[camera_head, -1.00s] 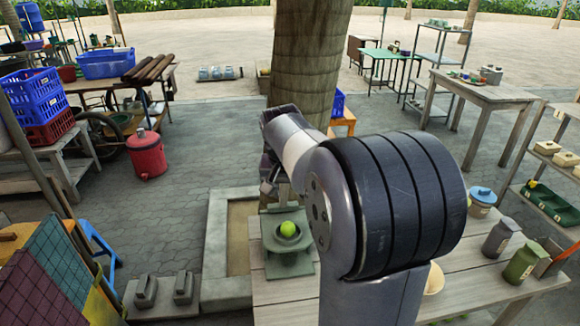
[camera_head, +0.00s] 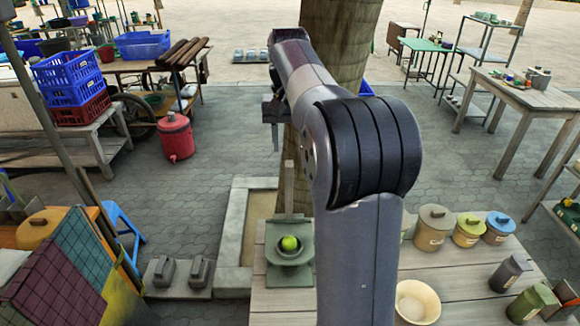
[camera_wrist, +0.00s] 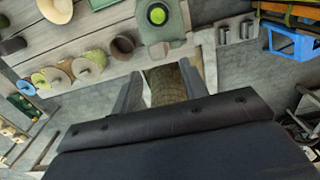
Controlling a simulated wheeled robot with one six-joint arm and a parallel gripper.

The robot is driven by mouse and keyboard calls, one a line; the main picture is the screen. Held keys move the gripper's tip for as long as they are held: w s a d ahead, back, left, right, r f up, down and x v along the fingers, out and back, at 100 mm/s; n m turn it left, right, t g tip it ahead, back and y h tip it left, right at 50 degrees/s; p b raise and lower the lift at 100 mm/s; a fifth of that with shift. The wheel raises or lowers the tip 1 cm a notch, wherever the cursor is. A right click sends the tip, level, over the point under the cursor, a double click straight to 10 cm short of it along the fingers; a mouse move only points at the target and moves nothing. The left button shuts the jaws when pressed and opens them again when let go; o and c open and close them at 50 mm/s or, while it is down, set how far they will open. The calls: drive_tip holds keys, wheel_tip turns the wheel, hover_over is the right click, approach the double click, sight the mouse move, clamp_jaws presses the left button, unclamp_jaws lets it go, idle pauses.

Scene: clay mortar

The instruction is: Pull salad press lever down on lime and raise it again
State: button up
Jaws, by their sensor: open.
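The grey-green salad press (camera_head: 290,278) stands on the near wooden table. A bright green lime (camera_head: 289,243) sits in its round cup. An upright bar (camera_head: 289,185), which looks like the press lever, rises behind the cup. My gripper (camera_head: 276,122) is above and beyond the press, partly hidden by my arm, and apart from the bar. In the wrist view the press (camera_wrist: 165,42) and lime (camera_wrist: 157,14) are at the top. My open gripper fingers (camera_wrist: 160,92) point toward that side with nothing held between them. The lever is not clear in the wrist view.
Lidded pots (camera_head: 468,230) and a cream bowl (camera_head: 418,302) stand on the table to the right of my arm. A tree trunk (camera_head: 335,50) rises behind my arm. A stone-edged bed (camera_head: 238,225) lies left of the press.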

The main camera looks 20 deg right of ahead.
sight(289, 184)
wheel_tip(289, 184, down, 10)
drive_tip(key=shift+r+p, duration=0.2)
drive_tip(key=shift+p, duration=0.1)
clamp_jaws()
idle(0.4)
